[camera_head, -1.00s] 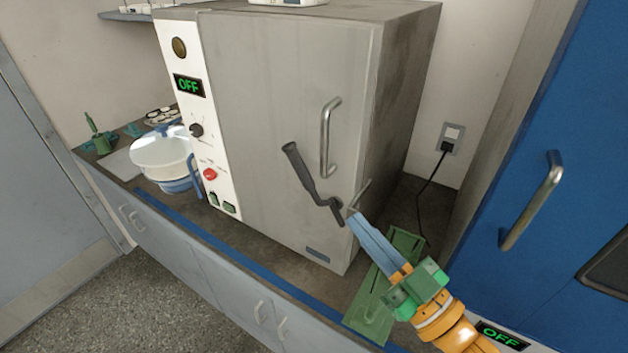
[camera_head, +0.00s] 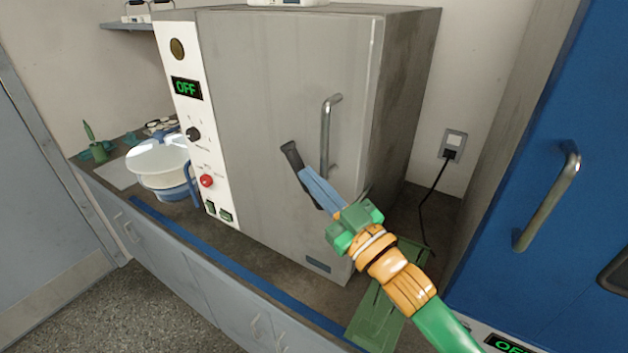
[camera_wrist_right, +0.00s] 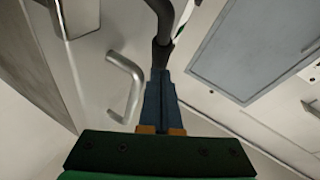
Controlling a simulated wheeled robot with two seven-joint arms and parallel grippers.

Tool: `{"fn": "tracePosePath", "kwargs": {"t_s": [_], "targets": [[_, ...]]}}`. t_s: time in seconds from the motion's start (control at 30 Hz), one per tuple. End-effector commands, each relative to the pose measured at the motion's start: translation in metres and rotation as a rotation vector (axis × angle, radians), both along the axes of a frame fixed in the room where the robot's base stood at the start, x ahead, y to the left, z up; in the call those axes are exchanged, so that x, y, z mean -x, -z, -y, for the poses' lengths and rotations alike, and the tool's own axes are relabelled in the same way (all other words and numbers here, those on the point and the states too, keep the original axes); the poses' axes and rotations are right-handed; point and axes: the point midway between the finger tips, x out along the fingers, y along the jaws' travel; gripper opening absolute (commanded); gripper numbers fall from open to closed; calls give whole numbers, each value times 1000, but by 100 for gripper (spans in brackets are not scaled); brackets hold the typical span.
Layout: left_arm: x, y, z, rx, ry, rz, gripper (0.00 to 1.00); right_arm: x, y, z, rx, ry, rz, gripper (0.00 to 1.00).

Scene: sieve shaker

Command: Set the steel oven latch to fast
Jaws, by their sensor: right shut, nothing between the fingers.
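The steel oven (camera_head: 265,100) stands on the counter with its door closed. Its dark grey latch lever (camera_head: 292,156) sits on the door, with its grip end up and to the left; the lower part is mostly hidden behind my right gripper. My right gripper (camera_head: 303,173) is shut and empty, its blue fingers lying along the lever just below the grip end. In the right wrist view the fingertips (camera_wrist_right: 156,78) meet or nearly meet the dark lever (camera_wrist_right: 162,50); contact is hard to tell. My left gripper is not in view.
A steel door handle (camera_head: 327,140) stands out just right of the lever. The control panel (camera_head: 193,130) reads OFF. A white bowl (camera_head: 158,160) is to the left. A green tray (camera_head: 385,310) lies under my right arm. A blue cabinet (camera_head: 530,130) bounds the right.

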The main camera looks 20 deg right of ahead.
Motion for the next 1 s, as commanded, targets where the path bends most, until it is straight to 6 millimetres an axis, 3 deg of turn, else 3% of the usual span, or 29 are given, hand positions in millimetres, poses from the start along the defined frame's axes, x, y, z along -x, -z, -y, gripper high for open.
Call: {"fn": "tracePosePath", "kwargs": {"t_s": [1.0], "targets": [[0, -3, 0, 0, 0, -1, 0, -13, 4, -10, -1, 1, 1, 0]]}}
